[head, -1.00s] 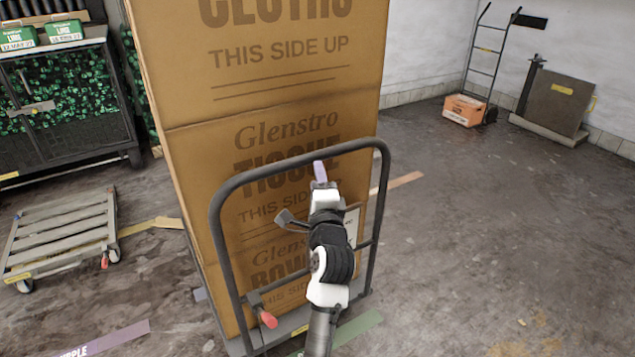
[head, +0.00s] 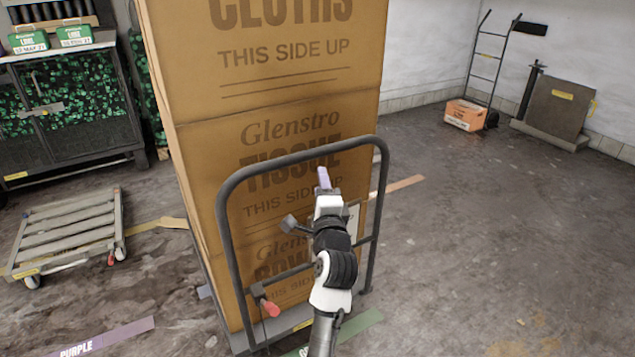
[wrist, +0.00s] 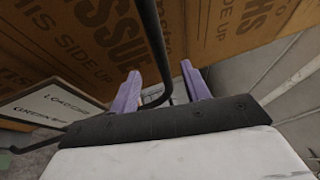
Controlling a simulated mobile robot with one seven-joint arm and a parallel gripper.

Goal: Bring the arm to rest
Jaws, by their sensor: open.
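My gripper (head: 323,180) is held up in front of the trolley's handle frame and the stacked cartons in the head view. In the wrist view its two purple fingers (wrist: 160,90) are spread apart, and the dark handle bar shows beyond and between them. I see nothing held in the fingers. Whether the fingers touch the bar I cannot tell. The trolley's handle (head: 232,186) is a dark tubular hoop standing upright. Behind it, brown cartons (head: 290,65) marked "Glenstro Tissue" are stacked on the trolley.
A low slatted dolly (head: 70,232) and a dark cabinet (head: 65,110) stand at left. A hand truck with an orange box (head: 465,114) and a platform scale (head: 556,105) stand at the back right. Coloured floor strips, one purple (head: 105,338), lie near. The floor at right is clear.

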